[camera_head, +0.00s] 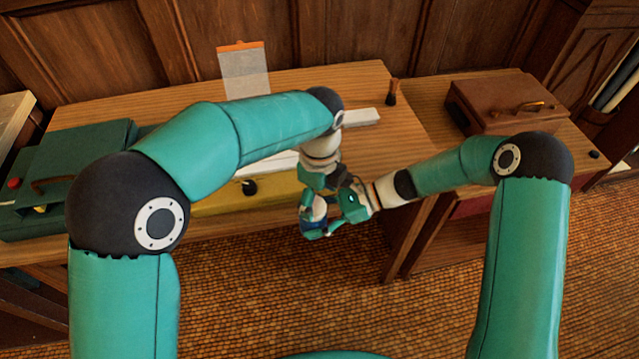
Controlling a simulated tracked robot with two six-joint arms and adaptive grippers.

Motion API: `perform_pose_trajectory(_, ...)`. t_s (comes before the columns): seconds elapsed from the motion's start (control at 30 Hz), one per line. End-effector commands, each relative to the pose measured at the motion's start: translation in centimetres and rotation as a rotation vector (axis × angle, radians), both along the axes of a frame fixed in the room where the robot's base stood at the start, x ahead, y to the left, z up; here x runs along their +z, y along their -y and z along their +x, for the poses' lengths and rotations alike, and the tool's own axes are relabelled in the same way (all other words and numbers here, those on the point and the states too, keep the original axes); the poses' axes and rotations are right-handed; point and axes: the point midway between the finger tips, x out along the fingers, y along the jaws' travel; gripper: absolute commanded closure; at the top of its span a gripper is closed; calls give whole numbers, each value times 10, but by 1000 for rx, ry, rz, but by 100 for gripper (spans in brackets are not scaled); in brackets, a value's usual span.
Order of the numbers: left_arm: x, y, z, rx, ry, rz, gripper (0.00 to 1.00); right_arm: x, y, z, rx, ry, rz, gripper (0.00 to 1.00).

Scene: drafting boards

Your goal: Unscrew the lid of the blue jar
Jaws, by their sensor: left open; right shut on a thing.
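My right gripper (322,222) comes in from the right and is shut around the jar's body. My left gripper (318,194) comes down from above and is open at the top of the jar.
The wooden table (395,150) stands behind the grippers. A yellow thing (277,193) lies behind the jar. A brown case (505,102) sits at the right, a green case (75,160) at the left. A brush (392,92) and a clear sheet (244,70) stand at the back.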

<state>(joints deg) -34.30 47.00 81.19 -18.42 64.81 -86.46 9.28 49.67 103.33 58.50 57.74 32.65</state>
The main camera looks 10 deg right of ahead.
Motion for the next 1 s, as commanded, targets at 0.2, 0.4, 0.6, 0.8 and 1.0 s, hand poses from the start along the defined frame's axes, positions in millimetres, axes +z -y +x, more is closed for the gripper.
perform_pose_trajectory(0.2, -15, -1, 0, 2, 0, 0, 22, 1, 0, 0, 0, 1, 1, 100)
perform_pose_trajectory(0.4, -16, -1, 0, 2, 1, -1, 22, 1, 0, 0, 0, 1, 1, 100)
perform_pose_trajectory(0.6, -15, 0, 0, 2, 2, -1, 45, 1, 0, 0, 0, 1, 1, 100)
perform_pose_trajectory(0.8, -16, 1, 1, 1, 5, -5, 79, 2, -2, -1, 6, -1, 5, 100)
perform_pose_trajectory(1.0, -16, 1, 2, 8, 6, -5, 85, 2, -3, -3, 10, -1, 5, 100)
